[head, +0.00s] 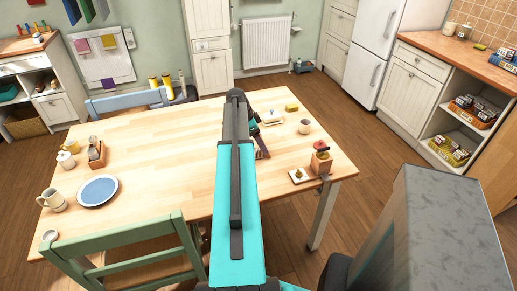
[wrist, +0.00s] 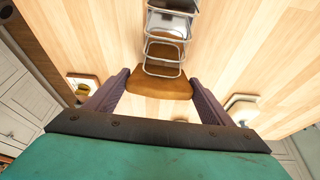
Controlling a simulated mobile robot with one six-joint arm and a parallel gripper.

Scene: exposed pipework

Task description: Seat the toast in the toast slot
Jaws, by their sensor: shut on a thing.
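In the wrist view, my gripper (wrist: 160,82) is shut on a brown slice of toast (wrist: 160,88), with one purple-grey finger at each side of it. A wire toast rack (wrist: 170,24) with several metal loops lies just beyond, at the top centre. The toast's far part reaches the nearest loop and shows brown behind the wire. I cannot tell whether the toast is inside a slot or only in front of or above it. In the head view, my teal arm hides most of the rack and the toast.
On the wooden table (head: 160,140) stand a yellow block (head: 291,107), a cup (head: 304,127), a red-topped pot (head: 321,160) and a small board (head: 301,175) at the right. A blue plate (head: 98,190) and mugs are at the left. A green chair (head: 125,245) stands at the near edge.

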